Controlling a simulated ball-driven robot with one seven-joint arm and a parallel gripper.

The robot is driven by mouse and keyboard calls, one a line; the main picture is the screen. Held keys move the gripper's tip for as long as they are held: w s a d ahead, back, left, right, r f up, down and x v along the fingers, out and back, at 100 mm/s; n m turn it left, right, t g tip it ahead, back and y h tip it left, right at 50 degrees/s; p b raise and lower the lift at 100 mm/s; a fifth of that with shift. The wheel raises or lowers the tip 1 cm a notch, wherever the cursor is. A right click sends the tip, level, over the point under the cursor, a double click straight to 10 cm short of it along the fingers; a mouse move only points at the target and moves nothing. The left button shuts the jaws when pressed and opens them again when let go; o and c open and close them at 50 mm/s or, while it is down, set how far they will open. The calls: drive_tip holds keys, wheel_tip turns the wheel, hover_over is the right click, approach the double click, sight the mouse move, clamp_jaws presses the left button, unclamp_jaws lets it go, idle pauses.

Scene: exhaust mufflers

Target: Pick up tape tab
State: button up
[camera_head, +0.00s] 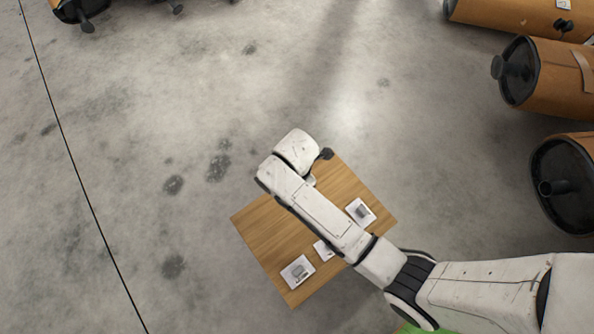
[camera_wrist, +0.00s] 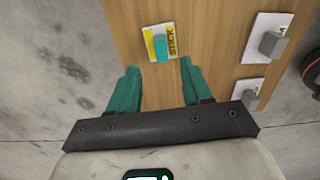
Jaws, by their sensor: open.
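The tape tab (camera_wrist: 160,43), a small yellow and white piece with a teal patch and dark "STICK" lettering, lies on the wooden board in the wrist view. My gripper (camera_wrist: 160,66) is open, its two teal fingers spread apart and empty. In the wrist picture the tab shows just beyond the fingertips, roughly centred between them; the height gap cannot be told. In the head view my arm covers part of the board, and I cannot make out the tab or the fingers there.
The wooden board (camera_head: 262,228) bears white cards with grey pieces: one (camera_head: 298,272) at the front, one (camera_head: 361,212) at the right. The wrist view shows a grey block (camera_wrist: 273,44) and a second one (camera_wrist: 247,95) at right. Brown mufflers (camera_head: 545,75) line the right side. Concrete floor (camera_head: 120,120) is open at left.

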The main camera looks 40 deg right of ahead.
wheel_tip(320, 180, down, 7)
drive_tip(key=b, duration=0.4)
drive_tip(key=shift+s+d, duration=0.1)
drive_tip(key=shift+d, duration=0.05)
drive_tip(key=shift+r, duration=0.15)
drive_tip(key=shift+c, duration=0.2)
clamp_jaws()
